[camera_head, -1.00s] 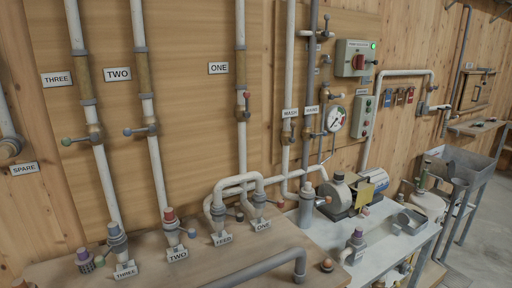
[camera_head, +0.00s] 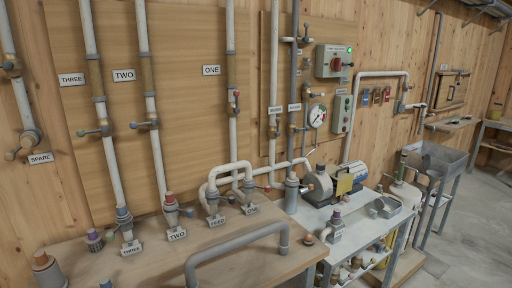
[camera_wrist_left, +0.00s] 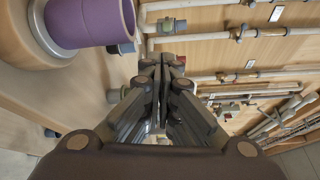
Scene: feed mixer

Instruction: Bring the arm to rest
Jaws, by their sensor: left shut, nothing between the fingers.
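My left gripper (camera_wrist_left: 158,95) shows in the left wrist view, with its dark fingers drawn together and nothing between them. It is in the air, and the piped wall lies beyond it. A large purple-ended fitting with a pale collar (camera_wrist_left: 90,22) is close to the camera at the upper left of that view, apart from the fingers. No arm or gripper of mine shows in the head view. My right gripper is in neither view.
The wooden bench (camera_head: 150,262) carries capped pipe stubs and a grey bent pipe (camera_head: 235,238). A pump (camera_head: 320,188) stands on the metal table (camera_head: 318,217). A control box (camera_head: 333,60) with a green light is on the wall. Open floor (camera_head: 470,230) lies at the right.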

